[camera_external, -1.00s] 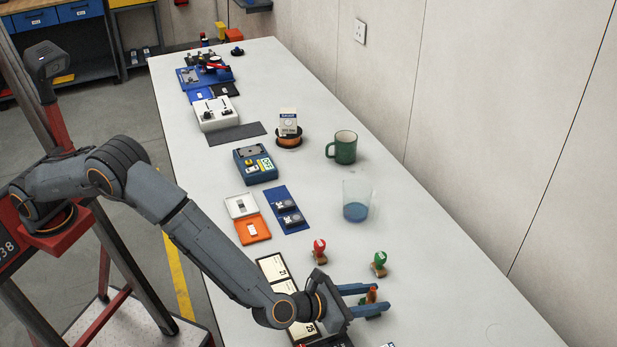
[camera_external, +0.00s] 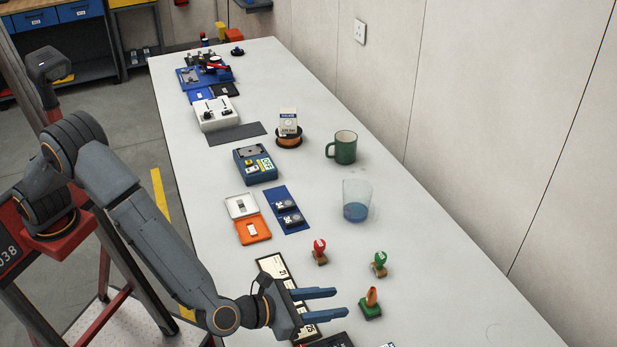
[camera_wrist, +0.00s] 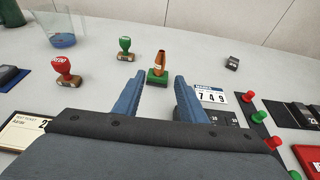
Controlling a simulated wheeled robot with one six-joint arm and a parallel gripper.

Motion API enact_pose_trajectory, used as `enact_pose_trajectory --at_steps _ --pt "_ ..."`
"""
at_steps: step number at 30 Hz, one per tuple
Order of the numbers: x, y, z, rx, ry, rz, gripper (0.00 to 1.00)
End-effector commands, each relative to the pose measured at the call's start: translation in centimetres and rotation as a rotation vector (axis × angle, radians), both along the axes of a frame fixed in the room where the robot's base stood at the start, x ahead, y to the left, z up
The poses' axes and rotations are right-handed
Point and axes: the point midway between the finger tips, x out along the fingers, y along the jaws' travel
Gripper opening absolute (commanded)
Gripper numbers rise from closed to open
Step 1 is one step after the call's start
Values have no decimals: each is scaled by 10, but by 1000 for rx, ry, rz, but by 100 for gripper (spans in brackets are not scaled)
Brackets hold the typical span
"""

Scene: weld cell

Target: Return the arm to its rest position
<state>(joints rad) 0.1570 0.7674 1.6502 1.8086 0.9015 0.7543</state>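My gripper (camera_external: 328,304) is open and empty, with its two blue fingers apart, low over the near part of the bench. Its fingers point right in the external view, toward a small orange-topped piece on a green base (camera_external: 371,302). In the wrist view, this piece (camera_wrist: 158,68) stands upright beyond the fingertips (camera_wrist: 157,78), apart from them. My arm is stretched from the left over the bench edge.
A red stamp (camera_external: 319,252) and a green stamp (camera_external: 380,263) stand on the bench near the gripper. A glass with blue liquid (camera_external: 356,200) and a green mug (camera_external: 341,148) stand farther back. Cards (camera_external: 271,266) lie beneath the arm. The right side of the bench is clear.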

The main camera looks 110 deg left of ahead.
Motion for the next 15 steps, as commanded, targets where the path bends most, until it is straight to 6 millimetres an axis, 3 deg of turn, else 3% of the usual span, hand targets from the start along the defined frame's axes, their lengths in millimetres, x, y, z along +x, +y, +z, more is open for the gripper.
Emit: enact_pose_trajectory --at_steps 11,15 --pt "-4 3 0 -15 0 15 38" --pt "-33 23 -6 -141 -3 123 38"
